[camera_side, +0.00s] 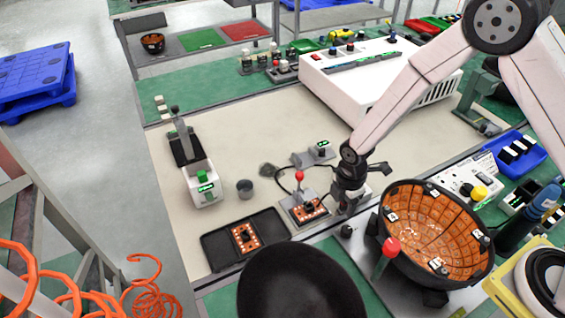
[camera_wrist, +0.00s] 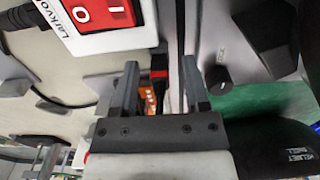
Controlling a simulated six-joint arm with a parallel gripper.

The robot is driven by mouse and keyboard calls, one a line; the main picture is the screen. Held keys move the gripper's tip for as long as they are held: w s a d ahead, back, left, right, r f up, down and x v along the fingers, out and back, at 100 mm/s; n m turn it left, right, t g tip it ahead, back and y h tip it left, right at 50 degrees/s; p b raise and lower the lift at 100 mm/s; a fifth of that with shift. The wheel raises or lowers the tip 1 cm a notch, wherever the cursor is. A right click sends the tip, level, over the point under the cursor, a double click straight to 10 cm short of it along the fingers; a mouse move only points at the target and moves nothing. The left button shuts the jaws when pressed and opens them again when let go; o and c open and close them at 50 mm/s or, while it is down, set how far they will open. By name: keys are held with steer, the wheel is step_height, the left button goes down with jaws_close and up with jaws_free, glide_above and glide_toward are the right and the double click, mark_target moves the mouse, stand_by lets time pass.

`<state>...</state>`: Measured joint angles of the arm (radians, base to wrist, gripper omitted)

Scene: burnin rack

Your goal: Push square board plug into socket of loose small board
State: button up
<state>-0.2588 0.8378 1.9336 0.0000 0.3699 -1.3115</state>
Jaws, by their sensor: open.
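A small orange board (camera_side: 245,238) with a dark part at its middle lies on a black tray (camera_side: 217,248) in the side view. A second orange board (camera_side: 309,211) sits in a grey fixture beside a red-knobbed lever (camera_side: 299,176). My gripper (camera_side: 347,203) points down just right of that fixture. In the wrist view my gripper (camera_wrist: 160,88) has its two fingers apart. A dark and red piece (camera_wrist: 159,78) and part of an orange board (camera_wrist: 148,99) show between the fingers, without clear contact. I cannot tell which piece is the square plug.
A black bowl-shaped shell (camera_side: 436,232) with orange boards inside stands close right of my gripper. A dark round pan (camera_side: 300,283) is in front. A white box (camera_side: 380,70) stands behind. A white box with a red switch (camera_wrist: 100,14) is near in the wrist view.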

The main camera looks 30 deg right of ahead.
stand_by(0.9)
jaws_close()
stand_by(1.1)
steer(key=shift+r, duration=0.65)
steer(key=shift+r, duration=0.7)
steer(key=shift+r, duration=0.35)
steer(key=shift+r, duration=0.7)
steer(key=shift+r, duration=0.35)
steer(key=shift+r, duration=0.25)
